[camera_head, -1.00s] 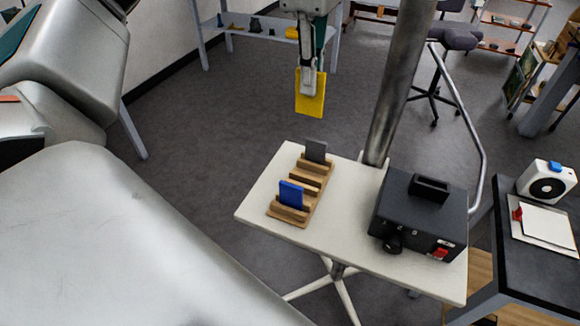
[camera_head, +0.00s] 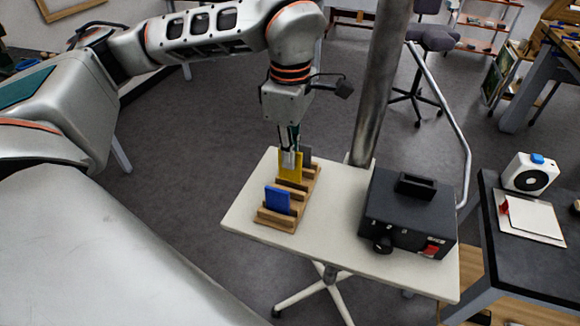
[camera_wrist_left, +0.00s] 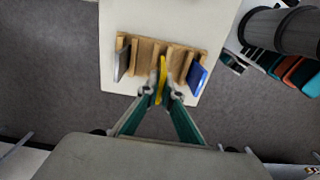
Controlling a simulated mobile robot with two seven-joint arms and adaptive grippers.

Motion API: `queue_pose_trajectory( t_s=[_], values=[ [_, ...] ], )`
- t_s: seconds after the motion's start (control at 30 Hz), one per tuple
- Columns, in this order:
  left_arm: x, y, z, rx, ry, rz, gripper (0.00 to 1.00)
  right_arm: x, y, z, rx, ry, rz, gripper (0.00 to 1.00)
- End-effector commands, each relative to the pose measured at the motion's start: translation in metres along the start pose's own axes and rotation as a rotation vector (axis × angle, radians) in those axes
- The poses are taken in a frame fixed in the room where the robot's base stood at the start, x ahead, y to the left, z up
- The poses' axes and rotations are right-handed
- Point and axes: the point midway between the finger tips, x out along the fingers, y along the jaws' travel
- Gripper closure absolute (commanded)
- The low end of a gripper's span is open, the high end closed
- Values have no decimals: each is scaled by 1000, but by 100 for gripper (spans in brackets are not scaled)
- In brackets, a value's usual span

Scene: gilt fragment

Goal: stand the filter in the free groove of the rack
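The yellow filter (camera_head: 290,167) is upright, held by my left gripper (camera_head: 289,158), which is shut on its upper edge. In the left wrist view the filter (camera_wrist_left: 162,80) stands edge-on between the fingertips (camera_wrist_left: 162,92). It is at the middle of the wooden rack (camera_head: 275,218), between a blue filter (camera_head: 277,200) at the near end and a grey filter (camera_head: 306,153) at the far end. Whether its lower edge sits in the groove or just above it I cannot tell. The right gripper is not in view.
The rack stands on a white table (camera_head: 340,264). A black box with a knob (camera_head: 408,215) stands to the right of the rack. A metal post (camera_head: 380,85) rises behind the table. A dark bench (camera_head: 520,255) with a white fan-like device is at the right.

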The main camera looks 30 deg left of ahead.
Motion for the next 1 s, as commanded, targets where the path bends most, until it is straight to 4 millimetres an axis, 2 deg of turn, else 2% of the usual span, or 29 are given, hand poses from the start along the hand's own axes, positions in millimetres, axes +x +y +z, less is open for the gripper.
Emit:
queue_pose_trajectory(
  t_s=[0.3, 0.67, 0.77, 1.0],
  values=[
    [36, -1, 0, -1, 1, -4, 100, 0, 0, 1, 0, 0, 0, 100],
    [40, 0, 0, 0, 0, -1, 100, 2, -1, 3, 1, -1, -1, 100],
    [40, 0, 0, 0, 0, -1, 78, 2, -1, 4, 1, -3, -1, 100],
    [40, 0, 0, 0, 0, -1, 78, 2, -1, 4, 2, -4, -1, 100]
  ],
)
